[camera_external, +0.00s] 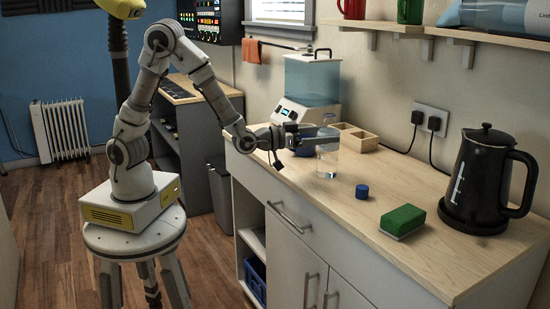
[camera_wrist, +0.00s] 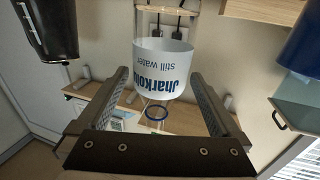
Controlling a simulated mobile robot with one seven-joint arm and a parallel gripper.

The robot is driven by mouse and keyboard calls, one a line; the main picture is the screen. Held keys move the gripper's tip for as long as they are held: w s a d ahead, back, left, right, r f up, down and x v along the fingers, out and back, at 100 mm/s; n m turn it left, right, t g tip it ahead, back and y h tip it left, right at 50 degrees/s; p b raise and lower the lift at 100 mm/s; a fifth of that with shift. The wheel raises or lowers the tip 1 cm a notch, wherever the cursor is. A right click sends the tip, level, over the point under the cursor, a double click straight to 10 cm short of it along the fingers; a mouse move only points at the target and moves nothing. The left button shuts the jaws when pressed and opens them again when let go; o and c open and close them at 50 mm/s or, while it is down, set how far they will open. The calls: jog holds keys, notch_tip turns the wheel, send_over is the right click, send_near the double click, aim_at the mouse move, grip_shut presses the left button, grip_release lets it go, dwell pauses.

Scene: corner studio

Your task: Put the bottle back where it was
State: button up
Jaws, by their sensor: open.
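The clear bottle (camera_external: 326,165) stands upright on the wooden counter in the external view. My gripper (camera_external: 320,144) is at the bottle's upper half, level with the counter. In the wrist view my gripper (camera_wrist: 160,76) is open, with one finger on each side of the bottle and visible gaps to it. A small blue cylinder (camera_external: 362,191), perhaps a cap, sits on the counter in front of the bottle.
A green sponge (camera_external: 403,220) and a black kettle (camera_external: 482,180) stand to the right. A wooden divided box (camera_external: 352,137), a water dispenser (camera_external: 312,85) and a blue rounded thing (camera_external: 304,149) are close behind or beside the bottle. The shelf (camera_external: 450,32) overhangs the back. The front counter is mostly clear.

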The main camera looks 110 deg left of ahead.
jog(key=s+d+r+m+g+h, duration=0.2)
jog(key=s+d+m+g+h, duration=0.15)
jog(key=s+d+h, duration=0.85)
jog(key=s+d+m+g+y, duration=0.1)
jog(key=s+d+g, duration=0.1)
jog(key=s, duration=0.8)
jog(key=s+d+m+g+y, duration=0.1)
jog(key=s+g, duration=0.3)
jog(key=s, duration=0.6)
jog(key=shift+d+r+y+p, duration=0.4)
jog(key=shift+d+y, duration=0.1)
jog(key=shift+d, duration=0.25)
jog(key=shift+s+m+g, duration=0.15)
jog(key=shift+m+g, duration=0.1)
jog(key=shift+r, duration=0.1)
notch_tip(320, 180, up, 16)
jog(key=p, duration=1.6)
